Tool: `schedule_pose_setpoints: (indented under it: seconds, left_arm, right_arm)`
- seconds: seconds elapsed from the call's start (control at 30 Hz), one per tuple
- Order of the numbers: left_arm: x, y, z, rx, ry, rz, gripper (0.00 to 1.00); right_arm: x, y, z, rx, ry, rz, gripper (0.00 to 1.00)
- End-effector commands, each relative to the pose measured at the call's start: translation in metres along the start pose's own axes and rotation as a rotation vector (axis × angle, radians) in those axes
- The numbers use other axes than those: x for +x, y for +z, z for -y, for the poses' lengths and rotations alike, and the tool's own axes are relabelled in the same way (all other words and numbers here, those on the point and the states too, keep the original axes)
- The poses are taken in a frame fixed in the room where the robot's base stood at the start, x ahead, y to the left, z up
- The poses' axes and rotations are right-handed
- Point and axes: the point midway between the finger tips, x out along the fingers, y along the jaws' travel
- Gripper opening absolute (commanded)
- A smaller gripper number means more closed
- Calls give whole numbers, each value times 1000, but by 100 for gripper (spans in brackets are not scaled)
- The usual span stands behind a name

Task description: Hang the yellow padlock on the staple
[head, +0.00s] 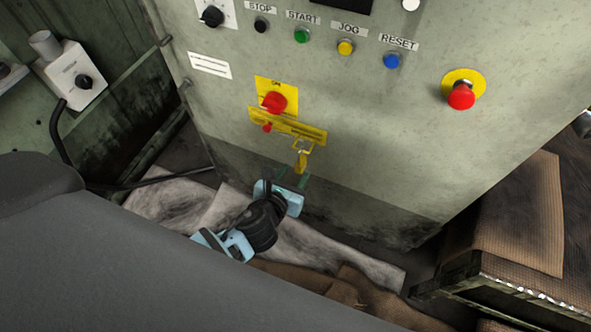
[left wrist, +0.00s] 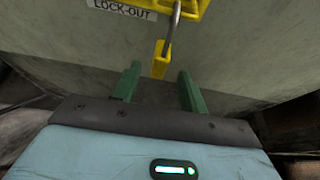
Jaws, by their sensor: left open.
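In the left wrist view the padlock's lower end is in line with the gap between the fingertips (left wrist: 158,75), apart from both. My right gripper is not in view.
Several buttons and a red emergency stop (head: 461,95) sit higher up. A brown-matted platform (head: 530,225) stands at right. Pale cloth (head: 340,250) lies below.

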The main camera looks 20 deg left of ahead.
Motion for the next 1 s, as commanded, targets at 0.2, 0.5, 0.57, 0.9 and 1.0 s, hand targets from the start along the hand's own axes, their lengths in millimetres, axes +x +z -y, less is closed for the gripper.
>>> schedule_pose_setpoints:
  seconds: [0.2, 0.5, 0.57, 0.9, 1.0]
  left_arm:
    - [-37, 2, 0, 0, 0, 0, 43]
    - [-57, 1, 0, 0, 1, 0, 43]
    - [-57, 1, 0, 0, 1, 1, 43]
    - [-58, -2, 0, -18, 0, -6, 43]
    - [-66, -14, -1, -119, -2, -37, 43]
  right_arm:
    - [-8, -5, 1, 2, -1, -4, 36]
    - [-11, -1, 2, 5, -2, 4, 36]
    - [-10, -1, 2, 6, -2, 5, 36]
    - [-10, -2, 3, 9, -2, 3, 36]
    - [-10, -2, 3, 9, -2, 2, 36]
